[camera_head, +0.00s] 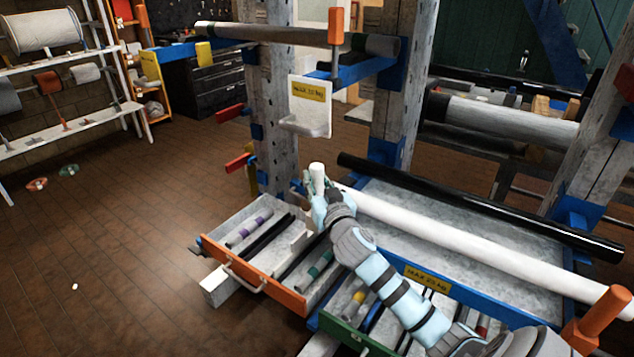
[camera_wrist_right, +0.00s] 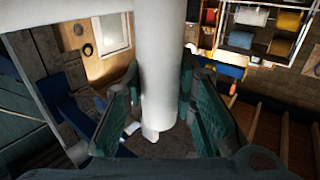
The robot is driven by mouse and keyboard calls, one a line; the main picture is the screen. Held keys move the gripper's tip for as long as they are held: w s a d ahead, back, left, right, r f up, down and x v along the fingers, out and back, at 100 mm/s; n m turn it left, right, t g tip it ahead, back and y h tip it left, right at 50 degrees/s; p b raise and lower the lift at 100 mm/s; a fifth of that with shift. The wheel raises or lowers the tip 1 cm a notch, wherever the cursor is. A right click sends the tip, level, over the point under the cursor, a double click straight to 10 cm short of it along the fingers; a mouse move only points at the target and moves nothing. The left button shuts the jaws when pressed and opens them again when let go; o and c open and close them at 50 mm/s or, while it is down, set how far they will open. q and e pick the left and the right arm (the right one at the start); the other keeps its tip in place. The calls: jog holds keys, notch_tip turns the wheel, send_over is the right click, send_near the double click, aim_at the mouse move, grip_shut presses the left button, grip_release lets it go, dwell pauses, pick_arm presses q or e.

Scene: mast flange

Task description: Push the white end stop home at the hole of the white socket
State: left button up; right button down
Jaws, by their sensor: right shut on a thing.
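The white end stop (camera_head: 317,173) is a short white cylinder standing roughly upright in my right gripper (camera_head: 319,192). In the right wrist view the end stop (camera_wrist_right: 158,70) runs down between the teal finger pads of that gripper (camera_wrist_right: 157,110), and its lower end narrows to a small tip. A white plate with a yellow label and a box-like lower ledge (camera_head: 310,107) hangs at the blue arm's end, above the gripper and apart from it; it looks like the white socket. I cannot make out its hole. My left gripper is not in view.
An open drawer with an orange front (camera_head: 258,280) and several rolls lies below left. A long white tube (camera_head: 450,236) and a black tube (camera_head: 480,208) lie on the rack at right. A blue bracket (camera_head: 362,70) carries a dark roll above. Open floor lies left.

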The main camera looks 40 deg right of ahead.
jog(key=shift+f+b, duration=1.1)
jog(key=shift+f, duration=0.25)
jog(key=c, duration=1.2)
grip_release()
jog(key=shift+r, duration=0.1)
jog(key=shift+c, duration=0.2)
jog(key=shift+s, duration=0.1)
jog(key=v, duration=1.2)
